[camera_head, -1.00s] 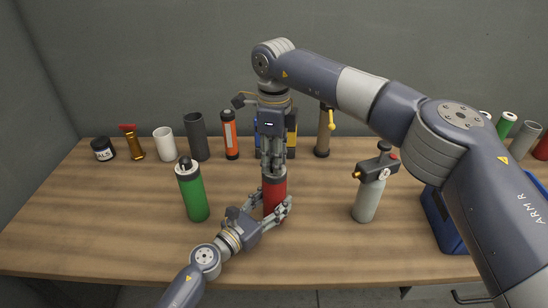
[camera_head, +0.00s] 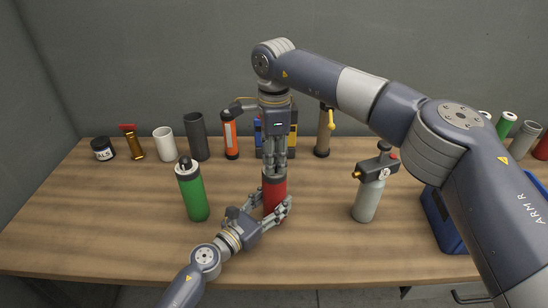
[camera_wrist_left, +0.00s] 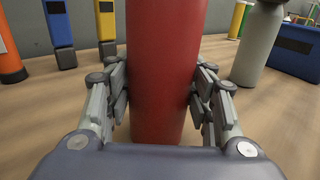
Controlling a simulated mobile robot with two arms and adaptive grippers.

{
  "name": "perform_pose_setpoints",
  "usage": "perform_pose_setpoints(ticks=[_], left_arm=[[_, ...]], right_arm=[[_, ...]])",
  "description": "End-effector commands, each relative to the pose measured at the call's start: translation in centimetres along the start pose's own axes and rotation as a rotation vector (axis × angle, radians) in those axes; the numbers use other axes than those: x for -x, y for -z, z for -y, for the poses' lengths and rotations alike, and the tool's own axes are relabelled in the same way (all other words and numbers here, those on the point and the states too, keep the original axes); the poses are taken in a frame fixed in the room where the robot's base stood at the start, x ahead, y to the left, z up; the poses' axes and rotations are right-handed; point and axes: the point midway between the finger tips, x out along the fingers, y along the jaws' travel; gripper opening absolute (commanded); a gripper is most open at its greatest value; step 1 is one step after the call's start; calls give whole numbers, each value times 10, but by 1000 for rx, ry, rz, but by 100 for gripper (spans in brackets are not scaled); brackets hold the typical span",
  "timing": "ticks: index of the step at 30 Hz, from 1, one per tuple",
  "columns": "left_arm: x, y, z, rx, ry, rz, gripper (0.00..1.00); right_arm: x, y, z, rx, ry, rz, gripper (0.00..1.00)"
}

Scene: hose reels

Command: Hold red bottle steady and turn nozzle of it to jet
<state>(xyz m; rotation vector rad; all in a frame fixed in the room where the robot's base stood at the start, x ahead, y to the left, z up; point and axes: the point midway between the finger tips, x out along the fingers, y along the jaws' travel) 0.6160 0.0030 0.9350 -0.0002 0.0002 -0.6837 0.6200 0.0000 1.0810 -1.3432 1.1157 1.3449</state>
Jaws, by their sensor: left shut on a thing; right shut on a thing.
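The red bottle (camera_head: 274,190) stands upright on the table near the middle. My left gripper (camera_head: 272,213) is shut around its lower body from the front left. The left wrist view shows the red body (camera_wrist_left: 164,70) between the two fingers (camera_wrist_left: 162,95). My right gripper (camera_head: 274,168) points straight down from above and is shut on the top of the red bottle. The nozzle is hidden between the right fingers, so its setting cannot be read.
A green bottle (camera_head: 193,192) stands left of the left gripper. A grey bottle with a spray head (camera_head: 369,193) stands to the right. A blue bin (camera_head: 440,222) is at the far right. Several tubes and containers line the back, including an orange one (camera_head: 230,138).

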Motion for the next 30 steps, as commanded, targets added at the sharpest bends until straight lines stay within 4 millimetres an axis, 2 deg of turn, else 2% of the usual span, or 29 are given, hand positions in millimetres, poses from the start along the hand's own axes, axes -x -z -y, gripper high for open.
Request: perform_pose_setpoints(ticks=[6,7,9,19,22,26,30], left_arm=[[0,0,0,1,0,-1,17],[0,0,0,1,0,-1,17],[0,0,0,0,0,-1,17],[0,0,0,0,0,-1,17],[0,0,0,0,0,-1,17],[0,0,0,0,0,-1,17],[0,0,0,-1,0,-1,17]], right_arm=[[-1,2,0,-3,0,-4,1],[-1,2,0,-3,0,-4,30],[-1,2,0,-3,0,-4,45],[0,1,0,-2,1,-1,46],[6,0,1,-2,3,-1,46],[26,1,1,-3,4,-2,46],[57,0,1,-3,5,-1,46]])
